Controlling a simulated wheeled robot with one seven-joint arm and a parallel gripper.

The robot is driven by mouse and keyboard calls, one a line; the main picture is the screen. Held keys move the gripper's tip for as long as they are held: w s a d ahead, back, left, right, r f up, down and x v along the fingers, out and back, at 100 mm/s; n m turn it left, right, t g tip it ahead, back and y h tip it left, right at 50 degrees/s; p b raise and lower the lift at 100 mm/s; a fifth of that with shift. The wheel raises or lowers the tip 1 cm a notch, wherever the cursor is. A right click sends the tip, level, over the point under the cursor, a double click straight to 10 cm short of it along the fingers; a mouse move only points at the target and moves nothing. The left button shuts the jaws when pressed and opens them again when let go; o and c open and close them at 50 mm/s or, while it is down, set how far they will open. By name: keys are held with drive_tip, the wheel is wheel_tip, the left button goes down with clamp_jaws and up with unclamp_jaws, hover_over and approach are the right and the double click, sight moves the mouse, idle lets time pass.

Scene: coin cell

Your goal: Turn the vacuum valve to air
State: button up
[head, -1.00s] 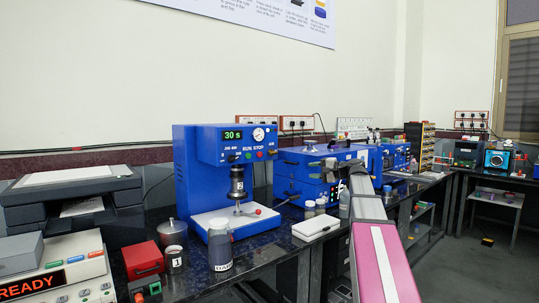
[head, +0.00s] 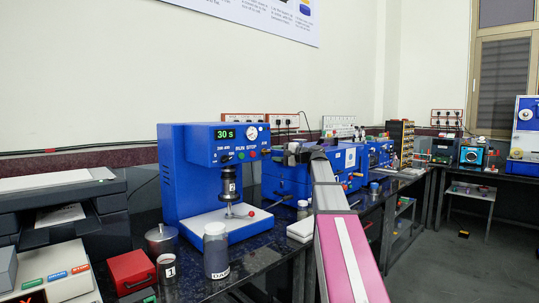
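A blue machine (head: 185,180) stands on the dark bench in the head view. Its front panel has a green "30 s" display, a round gauge, RUN and STOP buttons and small labelled controls. A small control at the panel's right side (head: 265,152) sits under a label that seems to read AIR; its setting is too small to tell. My arm reaches up from the bottom right. My gripper (head: 291,155) is at its far end, just right of that panel in the picture. Its fingers are too small and dark to tell open from shut, and contact with the control cannot be told.
A lidded jar (head: 216,250), a metal pot (head: 161,239), a tin marked 1 (head: 167,268) and a red box (head: 131,271) stand before the machine. More blue equipment (head: 345,160) lines the bench behind my arm. The floor (head: 445,265) at right is mostly clear.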

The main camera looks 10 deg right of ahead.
sight(267, 152)
drive_tip(key=shift+x, duration=1.7)
clamp_jaws()
drive_tip(key=n+h, duration=0.1)
drive_tip(key=n, duration=0.3)
drive_tip(key=shift+r+g+h, duration=0.15)
drive_tip(key=shift+g+h, duration=0.25)
drive_tip(key=n+h, duration=0.1)
drive_tip(key=n, duration=0.2)
drive_tip(key=shift+s+a+r+n+h, duration=0.1)
drive_tip(key=shift+n+h, duration=0.2)
drive_tip(key=shift+h, duration=0.1)
drive_tip(key=n+t+h, duration=0.1)
drive_tip(key=n+h, duration=0.1)
drive_tip(key=n, duration=0.1)
drive_tip(key=shift+s+a, duration=0.1)
drive_tip(key=shift+a+n+t+h, duration=0.1)
drive_tip(key=shift+n+t+h, duration=0.4)
drive_tip(key=shift+n+h, duration=0.75)
drive_tip(key=shift+n, duration=0.25)
